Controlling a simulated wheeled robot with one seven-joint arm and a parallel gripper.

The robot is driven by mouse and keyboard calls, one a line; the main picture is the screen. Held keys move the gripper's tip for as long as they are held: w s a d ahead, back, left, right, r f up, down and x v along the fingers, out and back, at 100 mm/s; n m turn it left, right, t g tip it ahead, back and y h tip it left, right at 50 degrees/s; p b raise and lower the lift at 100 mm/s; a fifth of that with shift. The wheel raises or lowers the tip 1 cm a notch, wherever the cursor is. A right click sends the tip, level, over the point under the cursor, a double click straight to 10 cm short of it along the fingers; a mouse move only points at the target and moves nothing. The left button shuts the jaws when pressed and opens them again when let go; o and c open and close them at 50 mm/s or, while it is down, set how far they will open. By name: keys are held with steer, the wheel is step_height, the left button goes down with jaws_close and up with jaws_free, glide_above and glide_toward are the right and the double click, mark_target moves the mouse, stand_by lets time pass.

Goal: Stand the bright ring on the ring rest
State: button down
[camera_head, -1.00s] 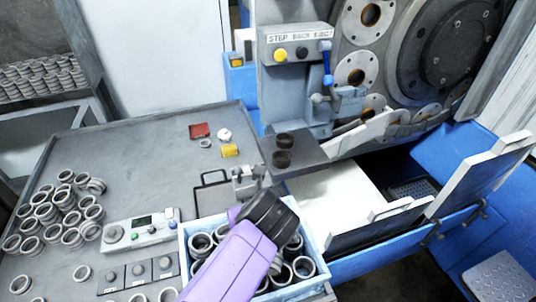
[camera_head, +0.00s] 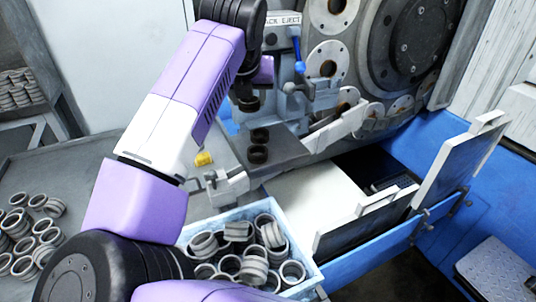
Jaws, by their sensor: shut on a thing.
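My gripper (camera_head: 247,92) is at the upper middle, at the end of the purple and white arm, above the grey ledge in front of the machine. It is shut on a ring (camera_head: 249,105), which looks dark here and is partly hidden by the gripper; its finish is hard to tell.
A pale blue crate (camera_head: 309,262) full of rings stands at the front. Several loose rings (camera_head: 38,202) lie on the grey table at left. The grinder's wheel (camera_head: 415,45) and raised white panels (camera_head: 465,165) are at right.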

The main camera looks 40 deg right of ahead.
steer(key=s+d+r+m+g+h+b, duration=0.25)
steer(key=s+d+r+m, duration=0.3)
steer(key=d+r, duration=0.3)
glide_toward(295, 140)
steer(key=x, duration=0.5)
steer(key=shift+d+b, duration=0.15)
steer(key=shift+b, duration=0.2)
steer(key=shift+f+n, duration=0.15)
steer(key=shift+n, duration=0.1)
steer(key=c, duration=0.7)
jaws_free()
